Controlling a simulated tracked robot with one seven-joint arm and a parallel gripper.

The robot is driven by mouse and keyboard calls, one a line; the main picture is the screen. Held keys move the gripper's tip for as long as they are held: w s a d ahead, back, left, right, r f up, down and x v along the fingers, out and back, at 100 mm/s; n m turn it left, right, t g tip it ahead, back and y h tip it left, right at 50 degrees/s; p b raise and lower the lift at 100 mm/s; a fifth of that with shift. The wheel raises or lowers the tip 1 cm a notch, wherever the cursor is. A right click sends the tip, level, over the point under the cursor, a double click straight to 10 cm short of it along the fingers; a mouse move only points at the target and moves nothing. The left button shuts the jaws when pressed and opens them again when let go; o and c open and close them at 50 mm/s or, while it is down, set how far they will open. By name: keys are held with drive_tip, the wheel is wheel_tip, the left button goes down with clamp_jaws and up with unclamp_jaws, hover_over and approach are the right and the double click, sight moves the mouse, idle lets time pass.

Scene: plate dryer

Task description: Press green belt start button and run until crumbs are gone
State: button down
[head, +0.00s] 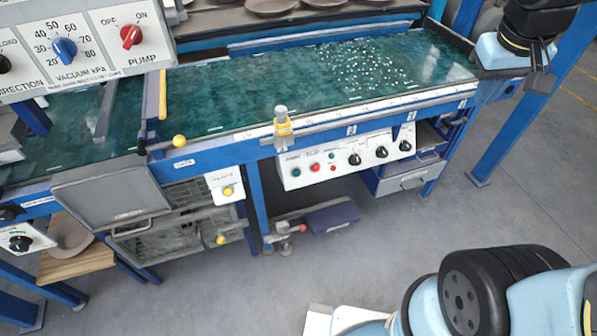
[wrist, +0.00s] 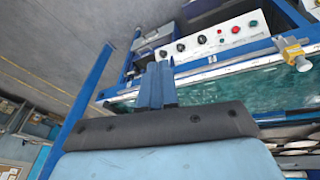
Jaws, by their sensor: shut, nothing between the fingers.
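The green belt (head: 260,85) runs across the blue-framed bench, with many pale crumbs (head: 375,68) scattered on its right part. A white control box (head: 345,152) hangs under the front rail. Its green button (head: 297,173) is at the left end, beside a red button (head: 315,167). In the wrist view the green button (wrist: 252,14) shows at upper right, on the white box. My gripper (wrist: 157,68) is shut and empty, fingers side by side, apart from the box.
A blue post (head: 525,105) stands at right. A vacuum and pump panel (head: 95,45) is at upper left. The grey floor (head: 400,235) before the box is clear.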

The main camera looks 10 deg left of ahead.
sight(296, 173)
drive_tip(key=w+a+f+n+h, duration=0.3)
drive_tip(key=w+a+f+n, duration=0.3)
drive_tip(key=f, duration=0.4)
drive_tip(key=w+a+f+n+h, duration=0.3)
drive_tip(key=w+a+f, duration=0.2)
drive_tip(key=a+f, duration=0.4)
drive_tip(key=s+a+f+n+t+y, duration=0.1)
drive_tip(key=a+f+n+t, duration=0.4)
drive_tip(key=f, duration=0.8)
drive_tip(key=s+a+f+n+t+y, duration=0.2)
drive_tip(key=a+f+n+t, duration=0.4)
drive_tip(key=a+f+n, duration=0.6)
drive_tip(key=shift+s+f+n+t, duration=0.3)
drive_tip(key=shift+s+f+n, duration=0.1)
drive_tip(key=shift+s+n, duration=0.25)
drive_tip(key=shift+w, duration=0.15)
drive_tip(key=shift+w+a+f, duration=0.65)
drive_tip(key=shift+w+f, duration=0.1)
drive_tip(key=shift+w, duration=0.3)
drive_tip(key=shift+w+a+f, duration=0.7)
drive_tip(key=shift+w, duration=0.35)
drive_tip(key=shift+w+a+f, duration=0.65)
drive_tip(key=shift+w+f, duration=0.1)
drive_tip(key=shift+w, duration=0.3)
